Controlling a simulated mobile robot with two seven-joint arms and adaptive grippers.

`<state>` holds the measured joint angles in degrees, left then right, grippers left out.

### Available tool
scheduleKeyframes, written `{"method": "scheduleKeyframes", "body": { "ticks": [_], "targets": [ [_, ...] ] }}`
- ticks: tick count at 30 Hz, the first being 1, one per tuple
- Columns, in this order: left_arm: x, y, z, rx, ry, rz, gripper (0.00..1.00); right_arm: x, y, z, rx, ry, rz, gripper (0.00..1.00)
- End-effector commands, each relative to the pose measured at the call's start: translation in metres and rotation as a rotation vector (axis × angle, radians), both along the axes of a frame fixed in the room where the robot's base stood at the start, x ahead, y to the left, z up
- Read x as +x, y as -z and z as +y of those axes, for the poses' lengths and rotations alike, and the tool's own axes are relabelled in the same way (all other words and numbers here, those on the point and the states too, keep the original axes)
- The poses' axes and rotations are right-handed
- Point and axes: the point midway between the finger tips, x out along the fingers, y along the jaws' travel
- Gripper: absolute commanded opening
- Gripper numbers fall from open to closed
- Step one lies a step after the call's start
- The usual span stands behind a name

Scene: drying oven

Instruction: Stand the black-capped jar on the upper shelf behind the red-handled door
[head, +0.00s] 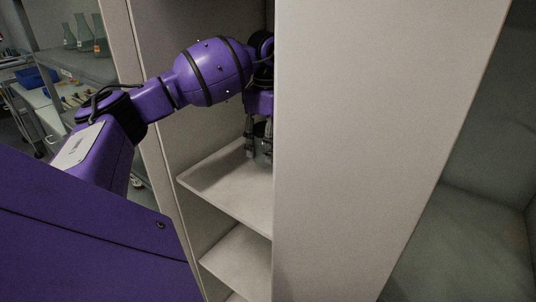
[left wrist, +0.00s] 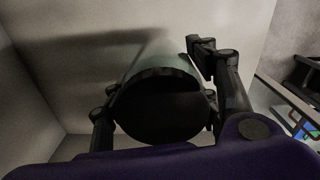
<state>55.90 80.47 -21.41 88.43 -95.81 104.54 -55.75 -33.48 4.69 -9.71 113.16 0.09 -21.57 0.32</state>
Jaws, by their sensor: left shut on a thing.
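The black-capped jar (left wrist: 160,108) is seen from above in the left wrist view, its round black cap between the two fingers. A little of its glass (head: 263,157) shows in the head view, partly hidden by the fingers and the pale panel. My left gripper (head: 258,146) is shut on the jar inside the cabinet. It is over the upper visible shelf (head: 222,187), near the panel's edge. The jar looks upright and low over this shelf; I cannot tell whether its base touches. No red handle shows. My right gripper is out of view.
A wide pale panel (head: 375,130) hides the right part of the cabinet interior. A lower shelf (head: 240,262) lies below. The cabinet's left edge (head: 140,120) is close to my left arm. Glass flasks (head: 85,35) stand on a rack outside at left.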

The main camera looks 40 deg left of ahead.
Motion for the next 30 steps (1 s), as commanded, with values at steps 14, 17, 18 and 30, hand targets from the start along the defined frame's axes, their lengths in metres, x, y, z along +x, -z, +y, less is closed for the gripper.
{"method": "scheduleKeyframes", "body": {
  "ticks": [14, 17, 18, 30],
  "targets": [
    [0.008, 0.04, 0.002, 0.0, 0.001, -0.001, 0.26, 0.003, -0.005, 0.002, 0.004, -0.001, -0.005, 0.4],
    [0.008, 0.04, 0.002, 0.001, 0.001, -0.001, 0.26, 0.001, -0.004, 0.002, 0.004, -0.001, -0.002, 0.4],
    [0.008, 0.04, 0.002, 0.001, 0.001, 0.0, 0.26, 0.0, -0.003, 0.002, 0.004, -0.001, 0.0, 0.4],
    [0.007, 0.044, 0.002, 0.001, 0.0, 0.0, 0.73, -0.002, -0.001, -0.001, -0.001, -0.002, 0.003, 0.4]
  ]
}}
